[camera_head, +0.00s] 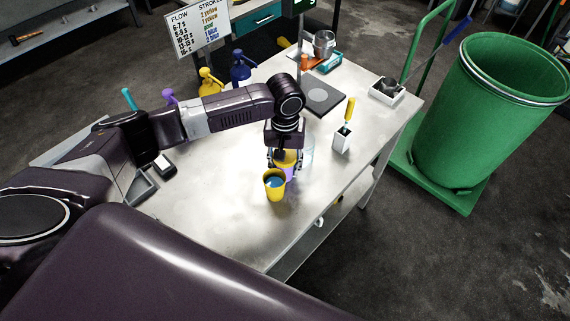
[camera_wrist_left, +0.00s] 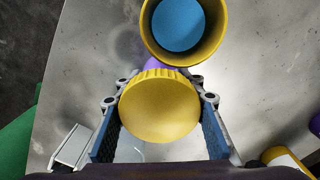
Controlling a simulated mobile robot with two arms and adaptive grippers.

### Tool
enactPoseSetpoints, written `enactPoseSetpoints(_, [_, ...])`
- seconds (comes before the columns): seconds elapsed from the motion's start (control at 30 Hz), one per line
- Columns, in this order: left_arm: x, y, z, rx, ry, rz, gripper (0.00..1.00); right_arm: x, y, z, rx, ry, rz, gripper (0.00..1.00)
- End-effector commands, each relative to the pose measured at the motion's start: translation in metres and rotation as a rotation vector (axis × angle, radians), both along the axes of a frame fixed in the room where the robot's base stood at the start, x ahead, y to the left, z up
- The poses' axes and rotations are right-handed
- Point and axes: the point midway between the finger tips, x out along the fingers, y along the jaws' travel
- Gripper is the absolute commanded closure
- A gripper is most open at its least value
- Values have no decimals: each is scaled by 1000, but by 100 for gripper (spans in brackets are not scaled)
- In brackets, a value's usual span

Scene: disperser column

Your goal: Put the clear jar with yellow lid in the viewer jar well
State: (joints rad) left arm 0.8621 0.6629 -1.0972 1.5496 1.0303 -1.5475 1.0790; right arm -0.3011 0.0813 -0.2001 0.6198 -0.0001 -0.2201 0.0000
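The jar's round yellow lid (camera_wrist_left: 160,108) fills the middle of the left wrist view and shows below my left gripper in the head view (camera_head: 287,157). Its clear body is mostly hidden. My left gripper (camera_head: 285,160) points down over the table, with its fingers (camera_wrist_left: 160,115) on either side of the lid, very close to it. Whether they press on the jar is not clear. A faint clear shape (camera_head: 308,148) stands just right of the gripper. I cannot pick out the viewer's jar well with certainty. My right gripper is out of view.
A yellow cup with blue inside (camera_head: 274,184) stands close in front of the gripper. Something purple (camera_head: 290,174) shows beside it. A white holder (camera_head: 342,140) with a yellow-handled tool stands right. A grey plate (camera_head: 320,97) lies behind. The table's front is clear.

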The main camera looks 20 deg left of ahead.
Motion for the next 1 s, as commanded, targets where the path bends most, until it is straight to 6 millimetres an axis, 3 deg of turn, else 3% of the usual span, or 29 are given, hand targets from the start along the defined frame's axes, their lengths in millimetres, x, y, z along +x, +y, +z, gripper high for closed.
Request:
enactPoseSetpoints(0.17, [0,0,0,0,0,0,45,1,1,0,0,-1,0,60])
enactPoseSetpoints(0.57, [1,-1,10,-1,-3,-2,45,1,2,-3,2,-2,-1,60])
enactPoseSetpoints(1.0, [1,-1,97,-2,-5,-1,45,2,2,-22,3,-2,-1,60])
